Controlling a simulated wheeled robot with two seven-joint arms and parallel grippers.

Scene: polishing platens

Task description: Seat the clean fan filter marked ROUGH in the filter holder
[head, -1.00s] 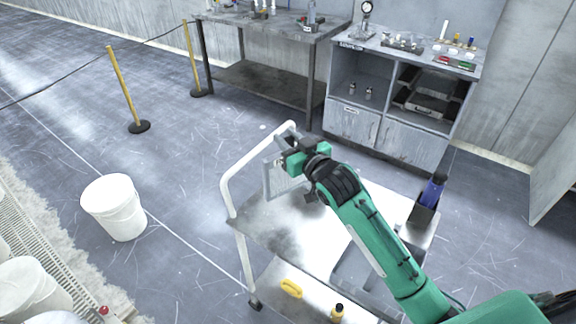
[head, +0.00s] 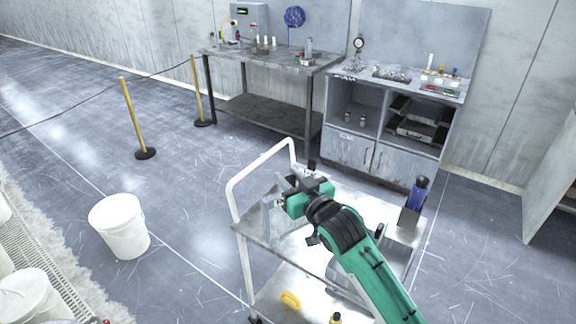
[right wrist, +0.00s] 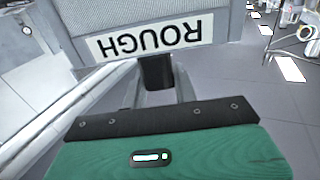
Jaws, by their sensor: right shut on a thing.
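The fan filter (head: 266,219) is a flat grey framed panel, held upright over the cart's top shelf. Its white label (right wrist: 148,37) reads ROUGH, upside down in the right wrist view. My arm covers part of the shelf. I cannot tell whether the filter touches the shelf. I cannot make out the filter holder for certain. My left gripper is not in view.
The white-railed cart (head: 233,200) carries a blue bottle (head: 418,192) at its right. A workbench (head: 270,62) and a grey cabinet (head: 350,146) stand behind. A white bucket (head: 120,228) and yellow barrier posts (head: 133,115) stand left, with free floor between.

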